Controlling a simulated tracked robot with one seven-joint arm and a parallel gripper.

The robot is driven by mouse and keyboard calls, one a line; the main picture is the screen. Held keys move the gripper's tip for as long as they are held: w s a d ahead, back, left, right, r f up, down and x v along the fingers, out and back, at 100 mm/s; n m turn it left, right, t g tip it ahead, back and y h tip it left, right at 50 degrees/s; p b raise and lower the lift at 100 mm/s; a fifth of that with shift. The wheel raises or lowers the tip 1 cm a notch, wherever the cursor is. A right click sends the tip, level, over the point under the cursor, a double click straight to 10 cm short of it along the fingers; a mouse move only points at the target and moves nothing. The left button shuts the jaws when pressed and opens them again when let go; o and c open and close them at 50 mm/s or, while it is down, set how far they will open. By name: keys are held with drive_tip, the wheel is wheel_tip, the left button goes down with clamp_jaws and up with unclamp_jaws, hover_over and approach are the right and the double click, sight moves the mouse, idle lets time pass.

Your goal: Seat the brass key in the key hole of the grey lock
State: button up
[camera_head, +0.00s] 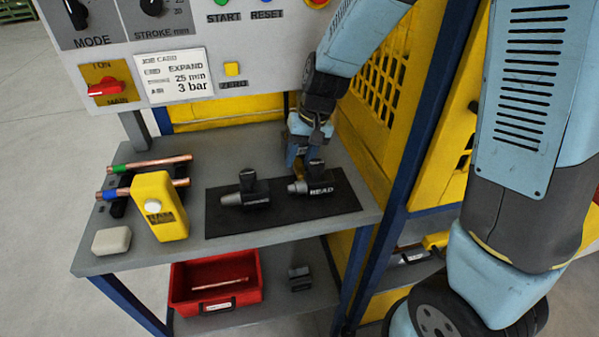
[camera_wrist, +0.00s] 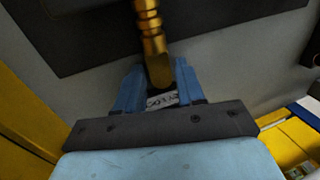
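My gripper (camera_head: 296,160) hangs just behind the black mat on the bench. In the wrist view its two blue fingers (camera_wrist: 157,88) close around the near end of a ribbed brass piece, which I take to be the brass key (camera_wrist: 151,40). The key's shaft runs away past the fingertips, over the mat, and its far end is cut off by the frame's top edge. A small label with unreadable letters shows between the fingers. I cannot pick out a grey lock or a key hole in either view.
Copper tubes (camera_head: 160,163), a yellow device (camera_head: 160,205) and a pale block (camera_head: 111,240) are on the left. A red bin (camera_head: 258,290) is on the lower shelf. A yellow guard stands behind and right.

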drive_tip(key=shift+c, duration=0.4)
clamp_jaws()
